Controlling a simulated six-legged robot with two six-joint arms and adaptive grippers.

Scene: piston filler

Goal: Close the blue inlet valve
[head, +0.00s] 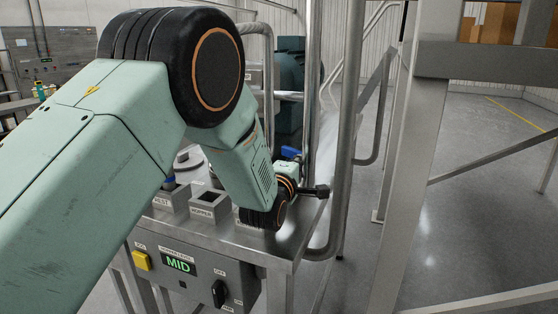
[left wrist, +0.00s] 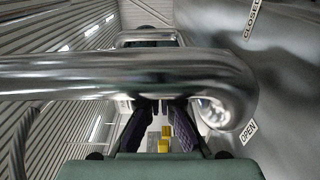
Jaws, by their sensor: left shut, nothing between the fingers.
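A small blue part (head: 290,152), which looks like the handle of the blue inlet valve, shows just behind the end of my left arm in the head view. Most of the valve is hidden, and I cannot tell how its handle is turned. In the left wrist view the dark fingers of my left gripper (left wrist: 160,106) are shut and empty, just past a thick steel pipe (left wrist: 110,75). OPEN (left wrist: 248,132) and CLOSED (left wrist: 252,18) labels are on the steel surface at right. No blue handle shows there. I cannot tell whether the gripper touches the valve. My right gripper is out of view.
Steel upright pipes (head: 347,130) stand right beside my left wrist. The steel bench holds sockets, one labelled HOPPER (head: 207,206). Its front panel has a yellow button (head: 141,261), a green MID display (head: 179,264) and a black knob (head: 219,293). Open floor (head: 460,210) lies at right.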

